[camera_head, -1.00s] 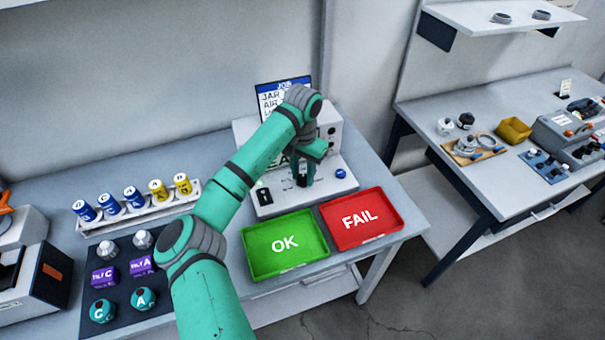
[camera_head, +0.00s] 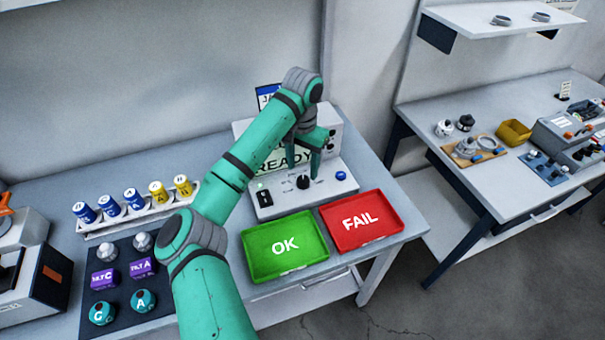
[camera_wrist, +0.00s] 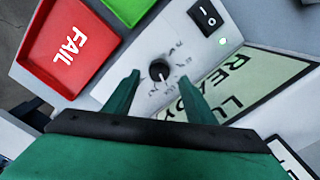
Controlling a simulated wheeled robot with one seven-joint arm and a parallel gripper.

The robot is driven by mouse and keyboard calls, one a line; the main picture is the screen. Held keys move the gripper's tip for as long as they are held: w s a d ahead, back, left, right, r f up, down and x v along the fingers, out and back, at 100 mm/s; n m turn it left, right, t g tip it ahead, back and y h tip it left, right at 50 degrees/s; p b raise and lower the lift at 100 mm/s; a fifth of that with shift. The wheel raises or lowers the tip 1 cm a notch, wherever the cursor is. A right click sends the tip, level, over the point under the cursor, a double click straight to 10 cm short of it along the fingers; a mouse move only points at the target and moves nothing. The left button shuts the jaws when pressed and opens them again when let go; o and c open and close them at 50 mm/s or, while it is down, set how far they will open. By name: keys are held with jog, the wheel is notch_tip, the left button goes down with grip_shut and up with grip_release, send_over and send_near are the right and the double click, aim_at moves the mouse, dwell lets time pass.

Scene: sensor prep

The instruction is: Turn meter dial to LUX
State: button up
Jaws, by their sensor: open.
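The meter (camera_head: 322,200) is a pale box with a sloped front panel and an upright display behind. Its black dial (camera_head: 303,182) sits mid-panel; in the wrist view the dial (camera_wrist: 160,70) has a white mark turned toward the printed label at the lower side, which looks like LUX. The display (camera_wrist: 235,88) reads "LU", partly cut off by a finger, and "READY". My gripper (camera_head: 302,168) is open above the dial, with its fingers apart on either side of it in the wrist view (camera_wrist: 160,78), and holds nothing.
A green OK tray (camera_head: 262,263) and red FAIL tray (camera_head: 335,240) lie in front of the meter. A black rocker switch (camera_wrist: 205,15) and lit green lamp (camera_wrist: 222,41) are beside the dial. A vial rack (camera_head: 135,222) and dark mat (camera_head: 125,265) stand left.

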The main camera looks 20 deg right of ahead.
aim_at(302, 180)
notch_tip(302, 180, up, 6)
jog(key=shift+r, duration=0.15)
dwell(0.6)
